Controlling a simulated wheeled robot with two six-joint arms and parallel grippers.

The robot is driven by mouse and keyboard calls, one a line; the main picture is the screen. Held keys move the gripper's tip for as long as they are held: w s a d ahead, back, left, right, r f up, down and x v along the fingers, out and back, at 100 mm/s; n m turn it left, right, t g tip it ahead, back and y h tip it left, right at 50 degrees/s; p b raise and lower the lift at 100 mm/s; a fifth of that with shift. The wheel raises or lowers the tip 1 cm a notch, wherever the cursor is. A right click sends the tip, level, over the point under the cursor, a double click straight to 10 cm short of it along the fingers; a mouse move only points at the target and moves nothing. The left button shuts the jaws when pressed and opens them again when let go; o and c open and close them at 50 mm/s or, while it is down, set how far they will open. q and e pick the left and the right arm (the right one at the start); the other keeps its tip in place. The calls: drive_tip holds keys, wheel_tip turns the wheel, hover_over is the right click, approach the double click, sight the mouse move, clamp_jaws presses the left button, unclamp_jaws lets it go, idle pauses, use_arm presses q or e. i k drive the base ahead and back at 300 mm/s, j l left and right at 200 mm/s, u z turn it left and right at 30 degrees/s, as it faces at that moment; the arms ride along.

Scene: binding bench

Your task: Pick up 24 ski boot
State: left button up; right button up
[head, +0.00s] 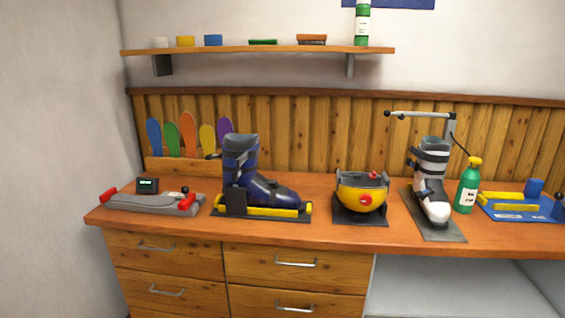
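A dark blue ski boot (242,172) stands upright left of the middle of the bench, toe to the right, in a black and yellow holder (262,211). A white and grey ski boot (433,190) with dark straps stands upright on a grey plate (439,230) at the right, toe toward me, under a metal arm. I cannot read a number 24 on either boot. Neither of my grippers is in view.
The wooden bench (330,231) also bears a grey and red device (150,203), a yellow machine (362,195), a green bottle (467,186) and a blue and yellow jig (520,207). A shelf (270,50) hangs above. Drawers are shut below.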

sight(433, 154)
drive_tip(key=i+l+z, duration=0.1)
drive_tip(key=l, duration=0.35)
drive_tip(key=i+l+z, duration=0.1)
drive_tip(key=i+l, duration=0.15)
drive_tip(key=l, duration=0.2)
drive_tip(key=i+l+z, duration=0.1)
drive_tip(key=l, duration=0.35)
drive_tip(key=i+l+z, duration=0.1)
drive_tip(key=i+l, duration=0.2)
drive_tip(key=i+l+z, duration=0.1)
drive_tip(key=l, duration=0.4)
drive_tip(key=i+l, duration=0.05)
drive_tip(key=i, duration=0.05)
